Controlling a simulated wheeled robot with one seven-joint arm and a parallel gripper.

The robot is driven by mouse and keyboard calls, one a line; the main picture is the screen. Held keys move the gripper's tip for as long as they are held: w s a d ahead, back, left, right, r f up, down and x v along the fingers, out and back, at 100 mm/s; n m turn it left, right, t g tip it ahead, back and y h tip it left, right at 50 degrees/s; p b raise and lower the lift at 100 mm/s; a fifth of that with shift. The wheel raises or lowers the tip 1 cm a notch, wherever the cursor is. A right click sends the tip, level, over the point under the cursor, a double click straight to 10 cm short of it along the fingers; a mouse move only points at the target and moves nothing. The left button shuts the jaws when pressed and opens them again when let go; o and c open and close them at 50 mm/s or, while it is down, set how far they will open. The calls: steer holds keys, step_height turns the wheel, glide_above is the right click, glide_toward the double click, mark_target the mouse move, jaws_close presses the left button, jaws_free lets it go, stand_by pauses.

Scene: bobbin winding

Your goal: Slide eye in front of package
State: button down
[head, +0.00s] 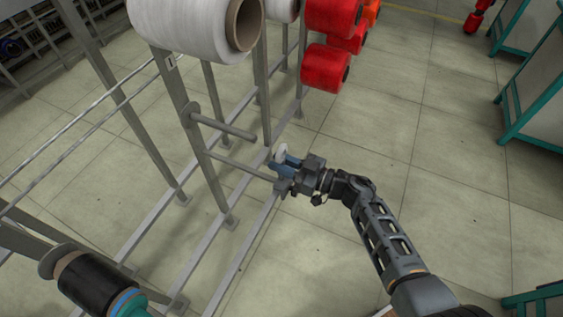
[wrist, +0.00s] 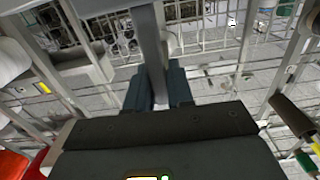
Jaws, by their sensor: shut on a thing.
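The eye (head: 281,152), a small white ring, shows at the fingertips of my gripper (head: 285,165) in the head view. My gripper is shut on the eye's mount, which the blue fingers mostly hide. It is at the end of a thin grey rod (head: 240,166) that reaches out from an upright post. In the wrist view a grey bar lies between the two dark fingers of my gripper (wrist: 158,84). The white package (head: 185,28), a large yarn cone with a brown core, hangs on the rack above and left of my gripper. I cannot tell whether the eye lines up with its core.
A bare grey peg (head: 224,125) sticks out just above the rod. Red packages (head: 325,67) hang farther back on the rack. A black bobbin (head: 90,285) is at lower left. The floor right of the rack is open, up to teal-framed machines (head: 535,95).

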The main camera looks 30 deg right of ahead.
steer(key=s+a+p, duration=0.1)
steer(key=s+a, duration=0.2)
steer(key=a, duration=0.2)
steer(key=s+a+p, duration=0.2)
steer(key=s+a, duration=0.2)
steer(key=a, duration=0.1)
steer(key=s+a+p, duration=0.1)
steer(key=s+a, duration=0.3)
steer(key=a, duration=0.1)
steer(key=shift+s+a+p, duration=0.15)
steer(key=shift+p, duration=0.2)
steer(key=s+a+b, duration=0.2)
steer(key=s+a, duration=0.2)
steer(key=a, duration=0.2)
steer(key=s+a+b, duration=0.2)
steer(key=s+a, duration=0.3)
steer(key=a, duration=0.1)
steer(key=s+a+b, duration=0.2)
steer(key=s+a, duration=0.2)
steer(key=a, duration=0.2)
steer(key=shift+s+a+f, duration=0.1)
steer(key=shift+s+a, duration=0.15)
steer(key=shift+a, duration=0.05)
steer(key=shift+s+a, duration=0.4)
steer(key=shift+a, duration=0.2)
